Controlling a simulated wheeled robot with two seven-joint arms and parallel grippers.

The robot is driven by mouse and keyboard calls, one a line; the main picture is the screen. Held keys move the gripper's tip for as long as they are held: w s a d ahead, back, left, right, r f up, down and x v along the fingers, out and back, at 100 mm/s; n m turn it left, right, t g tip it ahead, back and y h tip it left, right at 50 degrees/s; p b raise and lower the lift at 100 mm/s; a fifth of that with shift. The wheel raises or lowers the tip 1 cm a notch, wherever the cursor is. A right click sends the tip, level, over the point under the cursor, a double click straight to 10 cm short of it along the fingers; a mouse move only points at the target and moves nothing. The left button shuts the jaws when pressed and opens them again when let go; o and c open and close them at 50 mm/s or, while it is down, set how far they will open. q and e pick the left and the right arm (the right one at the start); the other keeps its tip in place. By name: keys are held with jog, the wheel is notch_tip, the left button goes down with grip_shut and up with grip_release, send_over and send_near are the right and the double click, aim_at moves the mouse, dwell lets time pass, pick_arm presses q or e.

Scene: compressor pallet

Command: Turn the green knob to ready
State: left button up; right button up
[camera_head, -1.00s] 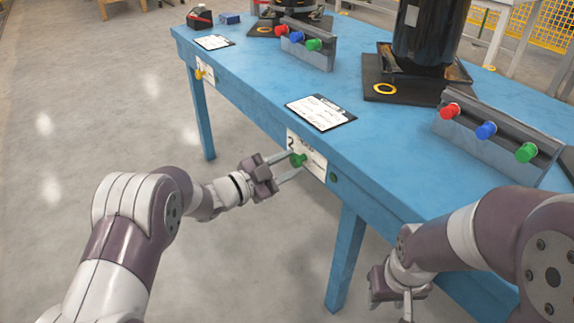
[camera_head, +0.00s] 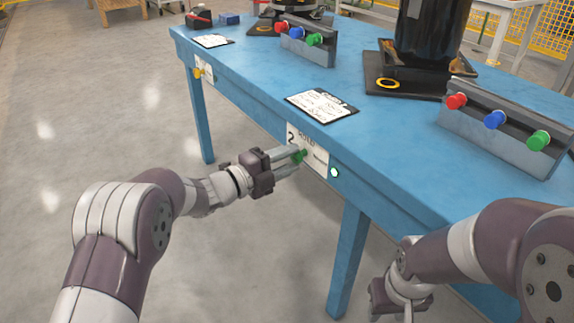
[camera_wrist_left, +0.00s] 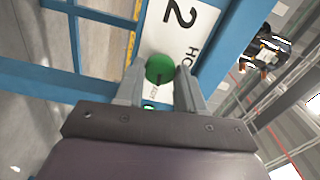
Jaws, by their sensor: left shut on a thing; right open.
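The green knob (camera_head: 301,156) sits on a white label plate (camera_head: 317,163) marked 2 on the front edge of the blue table. My left gripper (camera_head: 297,160) is shut on the green knob, one finger on each side. In the left wrist view the round green knob (camera_wrist_left: 159,69) lies between the two fingers (camera_wrist_left: 160,88), with a dark line on its face and the label partly hidden. My right gripper (camera_head: 392,305) hangs at the lower right, away from the table front, and is open.
The blue table (camera_head: 400,165) carries a paper sheet (camera_head: 320,105), a black compressor (camera_head: 432,40) on a dark base, and grey racks (camera_head: 505,135) with red, blue and green knobs. A second plate with a yellow knob (camera_head: 198,72) is further left. Floor left is clear.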

pick_arm(q)
jog(key=shift+f+m+b, duration=0.1)
jog(key=shift+m+b, duration=0.2)
jog(key=shift+m, duration=0.2)
dwell(0.3)
jog(key=o, duration=1)
jog(key=shift+o, duration=0.2)
jog(key=shift+a, duration=0.15)
jog(key=p+v, duration=0.5)
jog(key=v, duration=0.7)
jog(key=shift+s, duration=0.2)
